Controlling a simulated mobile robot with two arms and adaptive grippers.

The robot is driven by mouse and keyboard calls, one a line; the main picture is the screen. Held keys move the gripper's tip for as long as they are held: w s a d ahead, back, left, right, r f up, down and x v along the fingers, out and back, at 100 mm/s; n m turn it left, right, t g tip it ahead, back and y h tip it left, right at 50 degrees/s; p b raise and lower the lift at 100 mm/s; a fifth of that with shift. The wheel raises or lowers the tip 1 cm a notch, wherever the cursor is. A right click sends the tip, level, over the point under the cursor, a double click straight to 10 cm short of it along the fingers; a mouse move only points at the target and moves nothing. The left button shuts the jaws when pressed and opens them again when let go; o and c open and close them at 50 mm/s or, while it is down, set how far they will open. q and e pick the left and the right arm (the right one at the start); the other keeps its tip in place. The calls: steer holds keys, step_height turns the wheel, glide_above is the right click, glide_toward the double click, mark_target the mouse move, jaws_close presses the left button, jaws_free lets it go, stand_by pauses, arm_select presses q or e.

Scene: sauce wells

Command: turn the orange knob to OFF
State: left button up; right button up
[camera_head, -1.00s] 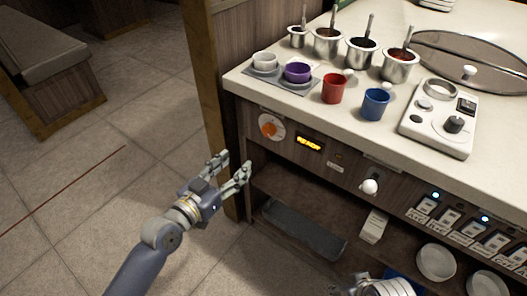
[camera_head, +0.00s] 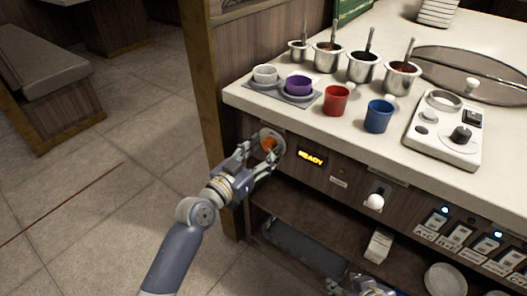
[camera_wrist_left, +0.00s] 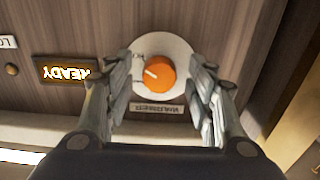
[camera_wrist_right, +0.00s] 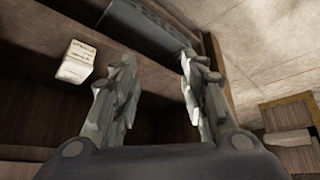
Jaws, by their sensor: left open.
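The orange knob (camera_head: 268,145) sits on a pale round dial plate on the wooden counter front; it also shows in the left wrist view (camera_wrist_left: 157,74). A white pointer mark on it points to the left in that inverted view. The dial lettering is too small to read surely. My left gripper (camera_head: 259,156) is open in front of the knob. In the left wrist view, the fingers (camera_wrist_left: 162,88) stand on either side of it with gaps, not gripping it. My right gripper (camera_head: 362,286) is low by the shelves, open and empty in the right wrist view (camera_wrist_right: 160,68).
A lit READY display (camera_head: 311,158) is right of the knob, then a white-knobbed lever (camera_head: 374,201) and several switches. Above, the counter edge overhangs, with a red cup (camera_head: 336,101) and a blue cup (camera_head: 378,116) near it. Open shelves lie below; floor is free at left.

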arm_select(q)
steer(key=c, duration=1.1)
steer(key=shift+o, duration=0.2)
